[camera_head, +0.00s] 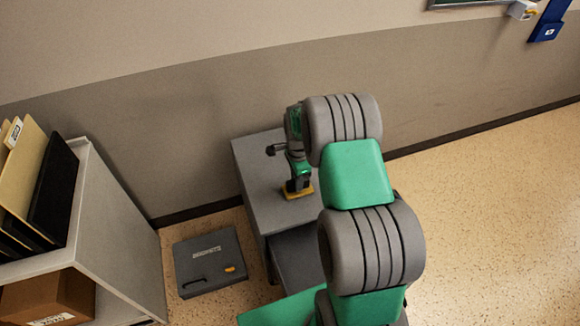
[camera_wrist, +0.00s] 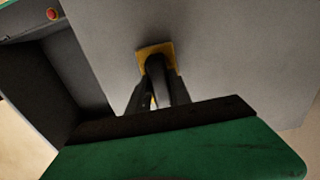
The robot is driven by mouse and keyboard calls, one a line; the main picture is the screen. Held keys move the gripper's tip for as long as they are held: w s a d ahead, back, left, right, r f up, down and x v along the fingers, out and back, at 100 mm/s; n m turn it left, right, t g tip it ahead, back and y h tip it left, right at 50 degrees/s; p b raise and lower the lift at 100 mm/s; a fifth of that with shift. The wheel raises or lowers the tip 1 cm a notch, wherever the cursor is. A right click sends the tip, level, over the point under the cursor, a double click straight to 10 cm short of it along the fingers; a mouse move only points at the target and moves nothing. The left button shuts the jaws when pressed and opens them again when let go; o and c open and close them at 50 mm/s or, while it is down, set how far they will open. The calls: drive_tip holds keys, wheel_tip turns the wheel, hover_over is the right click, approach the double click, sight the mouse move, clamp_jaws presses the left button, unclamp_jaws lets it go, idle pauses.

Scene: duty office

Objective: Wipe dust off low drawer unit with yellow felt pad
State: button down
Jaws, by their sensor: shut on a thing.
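The low drawer unit (camera_head: 258,158) is grey and stands against the wall, partly hidden behind my arm in the head view. Its flat top (camera_wrist: 225,60) fills much of the wrist view. The yellow felt pad (camera_head: 299,194) lies flat against the top, near its front edge. The pad also shows in the wrist view (camera_wrist: 142,51), just past my fingertips. My gripper (camera_head: 298,184) points down and is shut on the pad's dark handle (camera_wrist: 155,64). I cannot make out any dust on the visible part of the top.
A dark grey case (camera_head: 209,262) lies on the floor left of the unit. A shelf (camera_head: 118,230) with folders and a cardboard box (camera_head: 48,300) stands at the left. The wall is close behind the unit. Open floor (camera_head: 490,200) lies to the right.

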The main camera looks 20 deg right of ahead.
drive_tip(key=shift+a, duration=1.2)
drive_tip(key=shift+r+p, duration=2.5)
drive_tip(key=shift+r, duration=1.55)
